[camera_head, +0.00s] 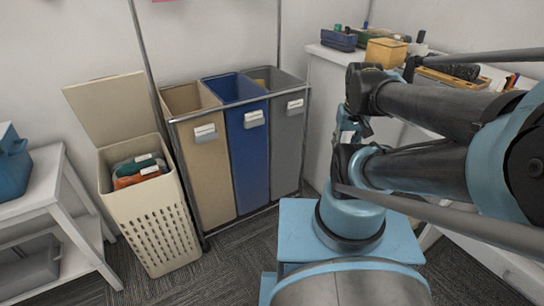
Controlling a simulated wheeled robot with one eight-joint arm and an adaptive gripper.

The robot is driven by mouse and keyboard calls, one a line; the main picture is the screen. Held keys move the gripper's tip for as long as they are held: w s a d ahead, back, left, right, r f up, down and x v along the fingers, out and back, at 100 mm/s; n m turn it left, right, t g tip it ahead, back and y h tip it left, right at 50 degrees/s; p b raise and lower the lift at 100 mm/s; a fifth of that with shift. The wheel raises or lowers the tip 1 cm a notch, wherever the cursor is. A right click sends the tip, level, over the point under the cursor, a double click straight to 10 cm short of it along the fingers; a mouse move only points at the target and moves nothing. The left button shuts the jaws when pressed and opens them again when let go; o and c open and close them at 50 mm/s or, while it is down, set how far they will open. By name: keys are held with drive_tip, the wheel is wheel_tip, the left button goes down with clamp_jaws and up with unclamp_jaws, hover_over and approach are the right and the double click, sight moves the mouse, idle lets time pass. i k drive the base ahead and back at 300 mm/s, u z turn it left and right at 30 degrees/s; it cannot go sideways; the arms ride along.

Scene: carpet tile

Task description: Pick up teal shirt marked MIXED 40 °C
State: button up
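A beige laundry hamper (150,217) with its lid raised stands at the left. Inside it, near the top, lies a folded teal-green cloth (122,166) with a white tag, its print too small to read. An orange cloth (128,181), also with a white tag, lies in front of it and partly covers it. My arm is folded at the right. What seems to be my gripper (349,128) is beside the arm's dark joint, well right of the hamper, and its fingers cannot be made out clearly.
A sorter with tan (205,165), blue (247,150) and grey (286,140) bins stands right of the hamper. A white shelf (50,190) with a blue container (10,168) is at the left. A cluttered white counter (325,55) is behind my arm. Dark carpet (230,260) lies clear in front.

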sight(134, 168)
drive_tip(key=k, duration=0.9)
drive_tip(key=z, duration=0.45)
drive_tip(key=i, duration=0.9)
drive_tip(key=u, duration=2.35)
